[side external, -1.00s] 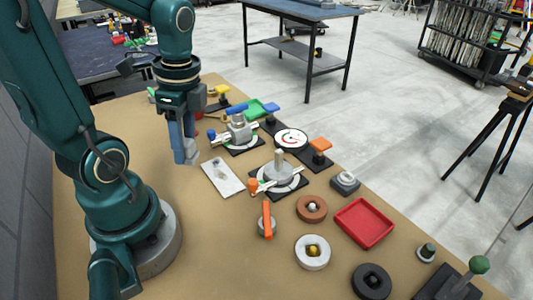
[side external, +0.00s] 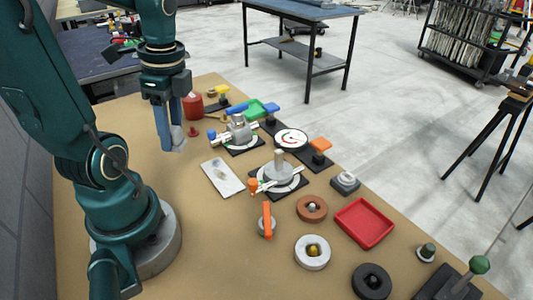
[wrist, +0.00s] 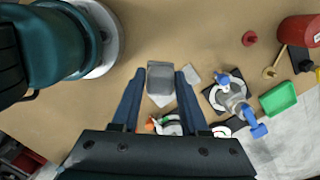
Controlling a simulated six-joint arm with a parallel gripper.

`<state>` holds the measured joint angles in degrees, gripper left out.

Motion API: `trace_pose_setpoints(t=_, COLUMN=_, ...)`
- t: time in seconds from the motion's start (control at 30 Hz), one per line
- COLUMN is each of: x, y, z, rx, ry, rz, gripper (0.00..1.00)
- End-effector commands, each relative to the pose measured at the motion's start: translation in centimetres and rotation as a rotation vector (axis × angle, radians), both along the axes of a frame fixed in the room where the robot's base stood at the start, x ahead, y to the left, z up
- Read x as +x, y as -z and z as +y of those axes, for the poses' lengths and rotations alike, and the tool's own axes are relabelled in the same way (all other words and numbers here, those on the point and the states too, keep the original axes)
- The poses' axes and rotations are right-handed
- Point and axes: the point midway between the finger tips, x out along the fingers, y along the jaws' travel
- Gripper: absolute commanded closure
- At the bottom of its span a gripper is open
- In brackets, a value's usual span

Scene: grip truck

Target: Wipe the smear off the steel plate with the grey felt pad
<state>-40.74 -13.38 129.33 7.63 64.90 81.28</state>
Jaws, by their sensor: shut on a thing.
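My gripper (side external: 172,143) points down to the left of the steel plate, at the left part of the bench. It is shut on the grey felt pad (side external: 179,144), which shows as a grey block between the fingertips in the wrist view (wrist: 160,80). The steel plate (side external: 232,187) lies flat on the bench, pale and rectangular, to the lower right of the gripper. A faint greyish smear (side external: 221,171) shows on it. In the wrist view the pad seems to hide part of the plate (wrist: 192,76). The pad looks clear of the plate in the side view.
A red cylinder (side external: 193,107) and a small red knob (side external: 193,131) stand near the gripper. A green tray (side external: 256,108) is behind and a red tray (side external: 364,222) to the right. Bench around the plate's left is bare.

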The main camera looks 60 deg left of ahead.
Motion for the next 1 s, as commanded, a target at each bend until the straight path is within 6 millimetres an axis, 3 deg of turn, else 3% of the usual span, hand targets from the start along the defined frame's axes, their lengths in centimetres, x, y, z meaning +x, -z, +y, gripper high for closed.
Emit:
trace_pose_setpoints(t=0.23, x=3.2, y=0.1, z=-0.1, rx=-0.003, ry=-0.131, rz=0.004, gripper=1.0)
trace_pose_setpoints(t=0.5, x=7.3, y=1.7, z=-3.5, rx=-0.001, ry=-0.067, rz=0.003, gripper=1.0)
trace_pose_setpoints(t=0.7, x=7.7, y=2.4, z=-5.1, rx=0.0, ry=0.014, rz=0.001, gripper=1.0)
trace_pose_setpoints(t=1.0, x=7.7, y=4.0, z=-5.2, rx=0.0, ry=0.021, rz=0.005, gripper=1.0)
